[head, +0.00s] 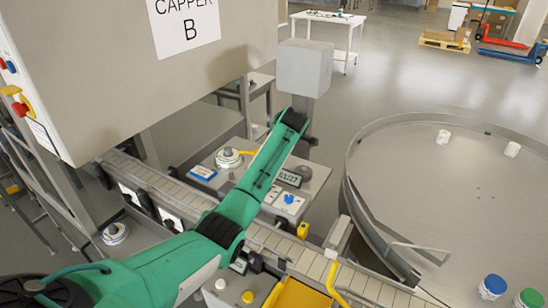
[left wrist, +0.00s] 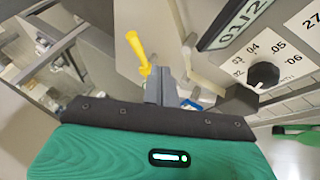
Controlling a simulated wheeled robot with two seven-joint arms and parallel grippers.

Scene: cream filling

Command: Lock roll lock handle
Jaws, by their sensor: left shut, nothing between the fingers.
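A yellow handle (left wrist: 138,50) shows in the left wrist view, just beyond the fingers of my left gripper (left wrist: 160,78). Whether the fingertips touch it I cannot tell. The gripper is shut with nothing held. In the head view a small yellow handle (head: 248,152) sticks out beside a round white roll part (head: 228,157) on the machine top; it appears to be the same handle. My right gripper is not seen.
The conveyor (head: 265,238) runs under my arm. The capper cabinet (head: 130,75) stands at left, a grey box (head: 305,67) behind, and a large round table (head: 440,190) at right.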

